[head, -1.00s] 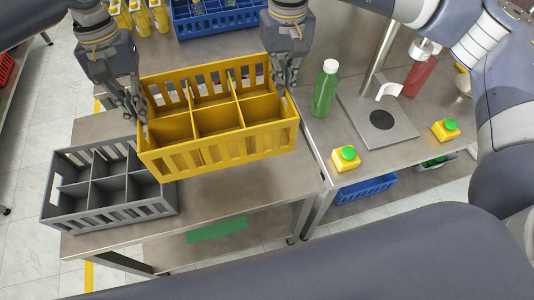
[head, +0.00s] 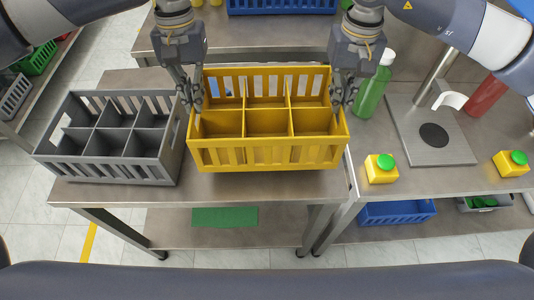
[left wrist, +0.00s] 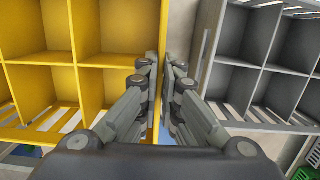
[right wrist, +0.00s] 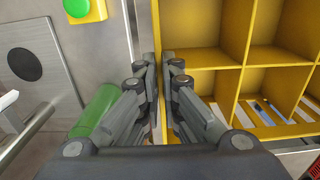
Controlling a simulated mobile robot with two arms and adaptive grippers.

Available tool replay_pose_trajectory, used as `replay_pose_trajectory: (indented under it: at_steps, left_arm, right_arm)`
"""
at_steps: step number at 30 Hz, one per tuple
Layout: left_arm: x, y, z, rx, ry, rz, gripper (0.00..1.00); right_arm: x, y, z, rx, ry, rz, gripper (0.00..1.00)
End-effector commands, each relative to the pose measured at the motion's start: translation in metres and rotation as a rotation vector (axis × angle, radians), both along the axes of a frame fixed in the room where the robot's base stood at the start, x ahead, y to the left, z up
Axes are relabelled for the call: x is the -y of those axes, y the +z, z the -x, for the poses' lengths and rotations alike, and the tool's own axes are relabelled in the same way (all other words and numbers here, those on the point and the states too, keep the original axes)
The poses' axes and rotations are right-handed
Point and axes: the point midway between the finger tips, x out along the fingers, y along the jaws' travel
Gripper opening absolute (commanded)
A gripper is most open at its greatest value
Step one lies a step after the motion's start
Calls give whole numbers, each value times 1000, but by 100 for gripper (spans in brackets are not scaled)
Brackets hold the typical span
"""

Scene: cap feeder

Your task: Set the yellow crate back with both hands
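The yellow crate (head: 268,157), with open compartments that look empty, is upright at the right part of the near table. I cannot tell whether its base touches the table top. My left gripper (head: 192,106) is shut on its left end wall, which shows between the fingers in the left wrist view (left wrist: 161,75). My right gripper (head: 340,106) is shut on its right end wall, seen between the fingers in the right wrist view (right wrist: 156,75).
An empty grey crate (head: 103,172) stands close to the left of the yellow crate. On the right table are a green bottle (head: 371,92), a grey plate (head: 437,150) and a yellow box with a green button (head: 381,169). A blue crate (head: 283,5) stands behind.

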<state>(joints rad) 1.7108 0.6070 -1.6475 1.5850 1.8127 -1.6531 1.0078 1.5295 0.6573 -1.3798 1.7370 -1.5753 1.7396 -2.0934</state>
Motion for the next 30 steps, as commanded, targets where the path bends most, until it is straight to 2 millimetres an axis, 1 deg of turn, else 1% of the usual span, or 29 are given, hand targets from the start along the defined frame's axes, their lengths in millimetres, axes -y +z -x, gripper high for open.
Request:
replay_pose_trajectory:
  at_steps: [1,2,12,19,30]
  left_arm:
    - [-1,-5,0,1,1,-1,0]
    - [-1,-6,0,1,1,-1,0]
    - [-1,-5,0,1,1,-1,0]
    - [-1,-7,0,1,1,-1,0]
    - [-1,-23,0,1,1,-1,0]
  right_arm:
    - [1,-5,-1,3,-3,1,0]
    - [1,-5,-1,3,-3,1,0]
    - [1,-5,-1,2,-3,1,0]
    - [1,-7,-1,2,-3,1,0]
    - [1,-23,-1,2,-3,2,0]
